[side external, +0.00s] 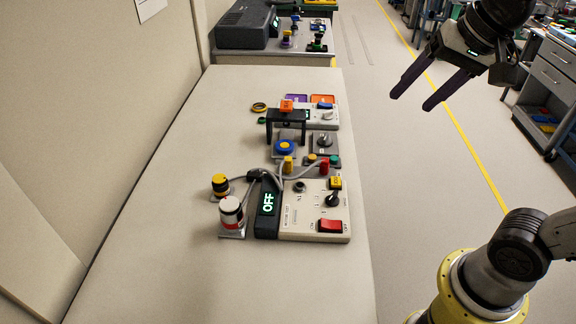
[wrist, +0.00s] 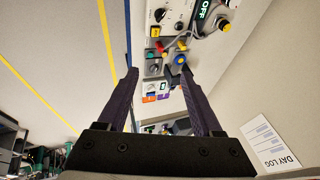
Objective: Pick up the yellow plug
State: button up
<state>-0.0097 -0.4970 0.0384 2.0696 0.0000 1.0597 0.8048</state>
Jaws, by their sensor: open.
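The yellow plug (side external: 288,163) stands among grey cables on the table in the side view, just in front of the blue button and left of a red plug (side external: 324,167). In the wrist view the plugs are small and hard to tell apart near the top centre. My gripper (side external: 409,101) is open and empty, high to the right of the table over the floor side. Its two dark fingers are spread apart and also show in the wrist view (wrist: 160,72), well away from the plug.
A control box (side external: 302,218) with an OFF display and a red switch (side external: 330,226) stands in front of the plugs. A black bridge-like stand (side external: 287,118) rises behind the blue button (side external: 285,147). The table's left side is clear.

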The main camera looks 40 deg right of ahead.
jog(key=w+r+m+g, duration=0.1)
jog(key=w+m, duration=0.3)
jog(key=w, duration=0.7)
jog(key=m+g, duration=0.3)
send_over(288, 158)
notch_tip(288, 158, down, 13)
jog(key=shift+g, duration=0.7)
notch_tip(288, 158, down, 14)
jog(key=shift+r, duration=0.2)
jog(key=shift+f, duration=3)
grip_shut()
